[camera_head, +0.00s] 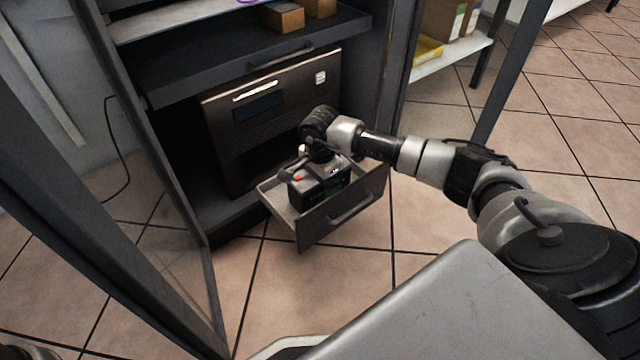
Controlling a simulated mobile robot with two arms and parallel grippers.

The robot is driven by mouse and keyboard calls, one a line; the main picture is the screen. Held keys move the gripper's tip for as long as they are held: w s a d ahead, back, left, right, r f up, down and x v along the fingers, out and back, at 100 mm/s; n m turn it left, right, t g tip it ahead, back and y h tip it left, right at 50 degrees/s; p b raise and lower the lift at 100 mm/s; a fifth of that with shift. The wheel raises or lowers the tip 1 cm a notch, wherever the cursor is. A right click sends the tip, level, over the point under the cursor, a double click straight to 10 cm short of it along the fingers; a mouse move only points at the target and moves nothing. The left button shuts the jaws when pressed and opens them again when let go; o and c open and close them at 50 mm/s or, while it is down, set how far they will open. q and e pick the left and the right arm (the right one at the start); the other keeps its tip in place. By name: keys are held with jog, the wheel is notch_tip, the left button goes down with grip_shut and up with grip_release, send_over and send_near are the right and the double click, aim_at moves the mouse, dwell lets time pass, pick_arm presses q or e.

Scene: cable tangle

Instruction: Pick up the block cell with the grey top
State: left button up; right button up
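The block cell (328,188) is a dark box with a grey top and a small red mark. It sits in the pulled-out drawer (345,212) of a dark cabinet unit. My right gripper (314,163) points down over the top of the block cell, at its back part. The wrist and the block's top overlap in this view, so I cannot tell whether the fingers are open or shut, or whether they touch it. My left gripper is not in view.
The drawer belongs to a dark unit (270,108) inside an open cabinet. A shelf (225,62) with small brown boxes (283,16) is above. A glass door (150,215) stands open at the left. Tiled floor (430,225) is clear at the right.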

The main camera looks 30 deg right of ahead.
jog(key=c, duration=1.4)
jog(key=shift+r, duration=0.1)
grip_shut()
jog(key=shift+r, duration=0.2)
